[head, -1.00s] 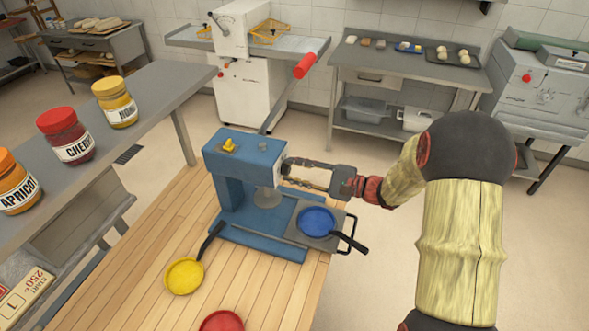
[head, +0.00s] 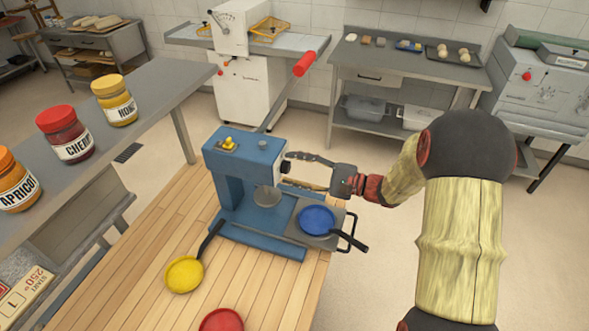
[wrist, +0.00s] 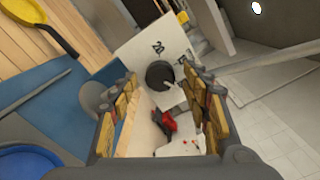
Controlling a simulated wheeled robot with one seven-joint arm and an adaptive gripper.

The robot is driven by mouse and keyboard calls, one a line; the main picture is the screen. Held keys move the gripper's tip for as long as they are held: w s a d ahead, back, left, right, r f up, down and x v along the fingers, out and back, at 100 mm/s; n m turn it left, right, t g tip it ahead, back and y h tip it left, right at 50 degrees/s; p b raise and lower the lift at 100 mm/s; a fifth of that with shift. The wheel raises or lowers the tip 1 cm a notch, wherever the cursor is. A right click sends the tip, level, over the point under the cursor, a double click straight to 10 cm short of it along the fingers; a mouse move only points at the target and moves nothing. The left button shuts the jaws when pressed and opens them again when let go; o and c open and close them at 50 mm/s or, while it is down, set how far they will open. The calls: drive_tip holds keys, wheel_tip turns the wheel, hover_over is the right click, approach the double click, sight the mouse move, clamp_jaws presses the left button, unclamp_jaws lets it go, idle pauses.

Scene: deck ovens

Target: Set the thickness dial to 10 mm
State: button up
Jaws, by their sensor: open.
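The blue press (head: 240,165) stands on the wooden table. On its right side is a white plate that carries the thickness dial, a small dark round knob. In the wrist view the dial (wrist: 160,75) is black with a light pointer mark, and a number that looks like 20 is printed above it on the white plate (wrist: 150,50). I cannot read the setting. My gripper (head: 288,168) is open beside the plate, its fingers pointing at the dial. In the wrist view the knob shows between the two open fingers; contact cannot be told.
A blue pan (head: 317,220) sits on the press's right-hand plate. A yellow pan (head: 185,273) and a red pan (head: 222,320) lie on the table (head: 260,290). A long lever with a red grip (head: 305,63) rises behind the press. Jars stand at left.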

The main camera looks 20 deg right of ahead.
drive_tip(key=v, duration=1.2)
drive_tip(key=shift+w+f, duration=0.1)
